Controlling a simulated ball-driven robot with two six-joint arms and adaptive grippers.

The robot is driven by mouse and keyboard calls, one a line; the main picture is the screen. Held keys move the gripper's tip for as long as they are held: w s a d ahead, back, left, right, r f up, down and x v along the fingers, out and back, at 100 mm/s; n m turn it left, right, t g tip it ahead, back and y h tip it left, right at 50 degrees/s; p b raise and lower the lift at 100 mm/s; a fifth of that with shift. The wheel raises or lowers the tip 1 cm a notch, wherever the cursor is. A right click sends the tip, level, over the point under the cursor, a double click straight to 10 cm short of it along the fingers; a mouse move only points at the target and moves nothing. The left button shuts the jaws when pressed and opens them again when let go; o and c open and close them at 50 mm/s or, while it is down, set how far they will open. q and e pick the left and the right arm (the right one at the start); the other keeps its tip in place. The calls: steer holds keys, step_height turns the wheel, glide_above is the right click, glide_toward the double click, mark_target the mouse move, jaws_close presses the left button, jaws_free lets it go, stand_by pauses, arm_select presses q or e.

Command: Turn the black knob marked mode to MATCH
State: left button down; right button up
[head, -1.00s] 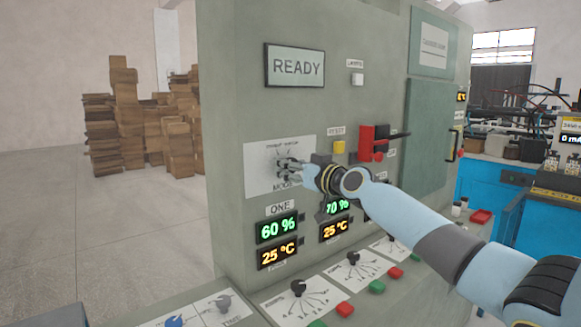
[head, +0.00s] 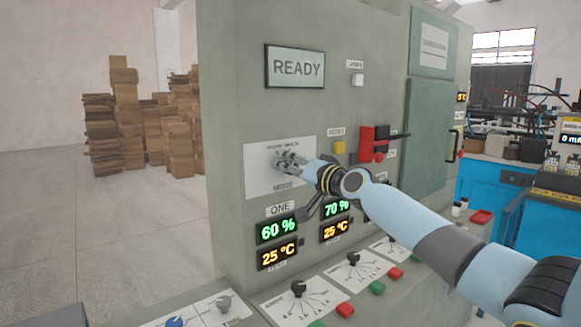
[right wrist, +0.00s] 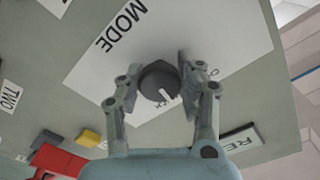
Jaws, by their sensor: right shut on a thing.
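The black mode knob (right wrist: 158,80) sits on a white plate (right wrist: 90,65) with the word MODE beside it in the right wrist view. Its white pointer line slants toward the lower right there, roughly away from the word MODE; small letters around it are partly hidden and unreadable. My right gripper (right wrist: 160,72) is shut on the knob, one finger on each side. In the head view my right gripper (head: 279,160) reaches the plate (head: 258,180) from the right and covers most of the knob. My left gripper is not in view.
A READY display (head: 295,67) is above the plate. A yellow button (head: 339,147) and a red switch with a black lever (head: 367,143) are to its right. Lit readouts (head: 277,229) sit just below. A sloped console with small knobs (head: 298,288) and buttons juts out lower down.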

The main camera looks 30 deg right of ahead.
steer(key=shift+m+p, duration=0.3)
steer(key=shift+m, duration=1.8)
steer(key=o, duration=1.2)
steer(key=shift+s, duration=0.1)
steer(key=s, duration=0.7)
steer(key=shift+s+d, duration=0.15)
steer(key=shift+d, duration=0.15)
